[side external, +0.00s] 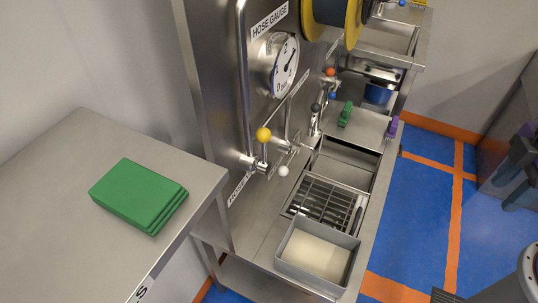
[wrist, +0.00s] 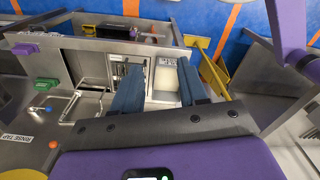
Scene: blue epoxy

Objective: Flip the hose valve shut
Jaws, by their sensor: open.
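In the side external view, a lever with a yellow ball knob (side external: 263,135) stands roughly upright from a metal valve body (side external: 254,164) on the steel panel. A partly hidden label starting "HOSE" (side external: 238,188) is below it. A vertical pipe (side external: 245,80) comes down to this valve. In the wrist view, my gripper (wrist: 158,66) has two blue fingers spread apart with nothing held between them. It faces the sink bench. I cannot make out the yellow knob in the wrist view. I cannot clearly identify my gripper in the side external view.
A lever with a white ball (side external: 284,171) sits just beside the valve. Above are a pressure gauge (side external: 285,65) and a yellow hose reel (side external: 352,22). A grey tray (side external: 283,265) stands on the bench. Green cloths (side external: 135,193) lie on the left table.

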